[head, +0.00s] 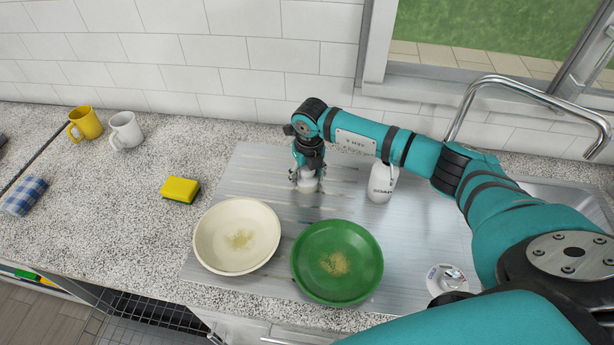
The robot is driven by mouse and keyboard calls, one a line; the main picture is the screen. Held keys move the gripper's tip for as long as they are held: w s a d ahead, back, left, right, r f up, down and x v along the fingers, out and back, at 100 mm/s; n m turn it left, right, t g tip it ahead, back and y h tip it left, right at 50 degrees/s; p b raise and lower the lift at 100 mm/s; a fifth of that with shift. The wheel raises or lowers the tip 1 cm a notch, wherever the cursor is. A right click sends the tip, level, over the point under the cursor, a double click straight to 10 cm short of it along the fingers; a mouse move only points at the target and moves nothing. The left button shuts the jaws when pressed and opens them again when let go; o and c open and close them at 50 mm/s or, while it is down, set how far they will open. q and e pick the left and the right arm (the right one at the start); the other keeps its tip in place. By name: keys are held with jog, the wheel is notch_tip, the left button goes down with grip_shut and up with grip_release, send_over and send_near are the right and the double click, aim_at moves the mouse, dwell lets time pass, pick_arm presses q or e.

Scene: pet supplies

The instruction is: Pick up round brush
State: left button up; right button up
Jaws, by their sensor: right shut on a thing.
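My right gripper (307,176) points down at the back of the metal drainboard, its fingers shut on a small pale, rounded thing, which I take to be the round brush (309,186). Only the lower part of the brush shows, below the fingers; the gripper hides its top. I cannot tell whether the brush touches the drainboard or is held just above it. My left gripper is not in view.
A cream bowl (208,258) and a green bowl (303,280), both with brown residue, stand in front. A soap bottle (380,187) stands right, under my arm. A yellow sponge (180,189), white mug (126,131) and yellow mug (88,123) are left. A faucet (465,105) rises right.

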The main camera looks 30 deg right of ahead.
notch_tip(320, 180, up, 9)
jog(key=b, duration=0.3)
jog(key=shift+f, duration=0.1)
jog(key=shift+r, duration=0.6)
